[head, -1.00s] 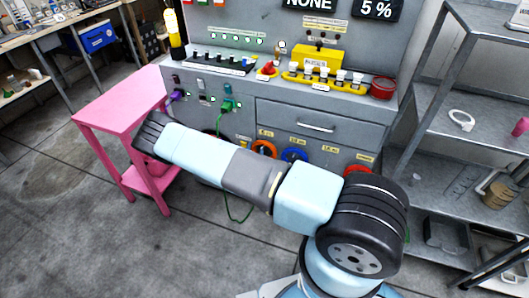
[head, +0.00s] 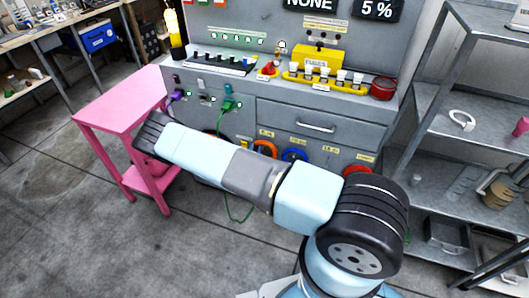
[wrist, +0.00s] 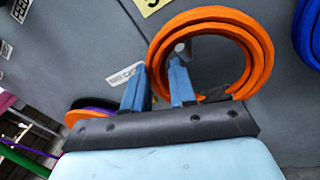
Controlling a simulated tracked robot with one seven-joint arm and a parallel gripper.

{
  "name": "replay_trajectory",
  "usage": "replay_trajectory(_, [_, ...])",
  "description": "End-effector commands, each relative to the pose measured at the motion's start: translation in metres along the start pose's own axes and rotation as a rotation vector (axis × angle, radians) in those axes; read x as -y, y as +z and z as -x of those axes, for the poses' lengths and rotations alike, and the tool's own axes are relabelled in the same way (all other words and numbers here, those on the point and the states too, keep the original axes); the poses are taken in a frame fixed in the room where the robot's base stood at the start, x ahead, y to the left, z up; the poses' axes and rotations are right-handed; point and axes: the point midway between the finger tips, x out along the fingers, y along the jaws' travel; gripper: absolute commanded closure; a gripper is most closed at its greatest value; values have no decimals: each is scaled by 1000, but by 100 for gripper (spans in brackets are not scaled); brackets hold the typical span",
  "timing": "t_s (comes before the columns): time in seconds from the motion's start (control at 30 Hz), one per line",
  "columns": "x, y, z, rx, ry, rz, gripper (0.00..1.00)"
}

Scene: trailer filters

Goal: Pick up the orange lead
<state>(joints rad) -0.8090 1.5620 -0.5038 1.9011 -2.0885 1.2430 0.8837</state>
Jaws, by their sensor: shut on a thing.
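The orange lead (wrist: 257,38) is a thick coil hanging on a hook on the grey cabinet front, large in the wrist view. Its top also shows in the head view (head: 265,147) above my arm. My gripper (wrist: 158,75) has its two blue fingers on either side of the coil's left strand and is shut on it. The coil still surrounds the grey hook end. In the head view my gripper is hidden behind my own arm.
A blue lead (head: 295,154) and a red lead (head: 358,170) hang to the right. A green lead (head: 228,105) and a purple plug (head: 178,96) are to the left. A pink table (head: 112,115) stands left, metal shelving (head: 465,130) right.

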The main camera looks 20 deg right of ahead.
Motion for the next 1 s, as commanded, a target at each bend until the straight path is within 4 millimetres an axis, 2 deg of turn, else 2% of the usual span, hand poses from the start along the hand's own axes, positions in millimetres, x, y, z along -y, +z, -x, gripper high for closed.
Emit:
replay_trajectory(0.37, [-5, 10, 4, 1, 0, -1, 100])
replay_trajectory(0.77, [-28, 69, 4, 2, -1, -1, 100])
replay_trajectory(1.0, [-39, 61, 59, -1, 2, 0, 100])
